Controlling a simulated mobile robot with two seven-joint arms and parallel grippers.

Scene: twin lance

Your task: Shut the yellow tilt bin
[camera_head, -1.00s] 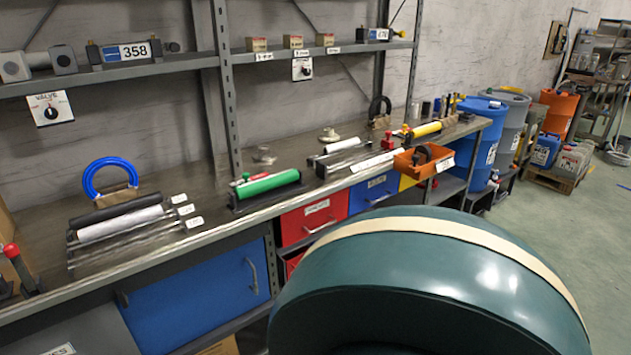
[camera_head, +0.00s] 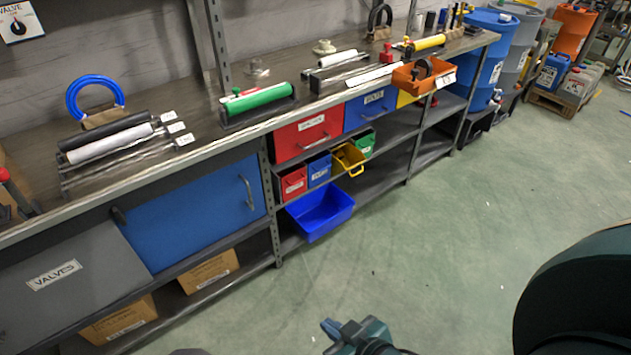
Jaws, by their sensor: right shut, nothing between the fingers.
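The yellow tilt bin (camera_head: 348,157) is in the row of small bins under the workbench. It is tipped forward with its top open, and it sticks out past its neighbours. My right gripper (camera_head: 332,328) is at the bottom edge of the head view, pointing up the picture. It looks shut and empty, and is well apart from the yellow bin, in front of it. Only its front part shows. My left gripper cannot be made out.
Red (camera_head: 293,183), blue (camera_head: 319,170) and green (camera_head: 364,144) small bins flank the yellow one. A large blue open tub (camera_head: 320,212) sits below them. Green floor (camera_head: 420,240) in front is clear.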

